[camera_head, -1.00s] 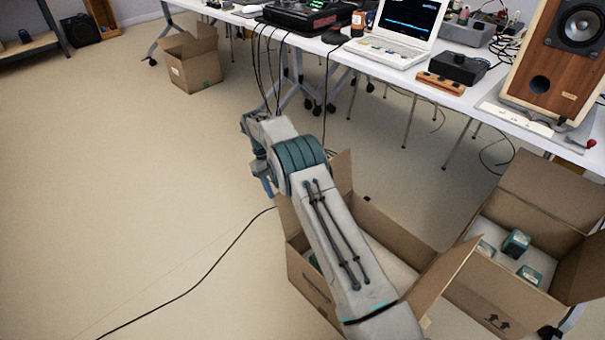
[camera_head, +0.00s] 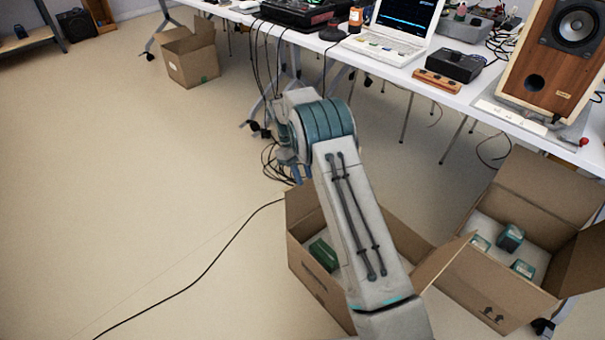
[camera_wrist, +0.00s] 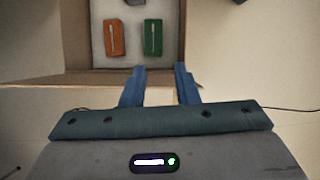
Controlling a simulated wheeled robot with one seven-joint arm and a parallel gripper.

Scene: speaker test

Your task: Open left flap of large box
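An open cardboard box (camera_head: 313,287) stands on the floor, partly hidden behind my arm in the head view. A green item (camera_head: 323,254) lies inside it. One flap (camera_head: 440,262) sticks up at its right side. The wrist view shows an open cardboard box (camera_wrist: 76,40) from above, with an orange item (camera_wrist: 114,38) and a green item (camera_wrist: 152,37) inside. My gripper (camera_wrist: 161,72) has its two blue fingers apart, with nothing visible between them. The fingertips are at the near edge of that box; contact cannot be told.
A second open box (camera_head: 487,290) with several teal items stands close at the right. A white table (camera_head: 400,75) with electronics and a wooden speaker (camera_head: 550,60) runs along the back. A black cable (camera_head: 215,258) crosses the floor.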

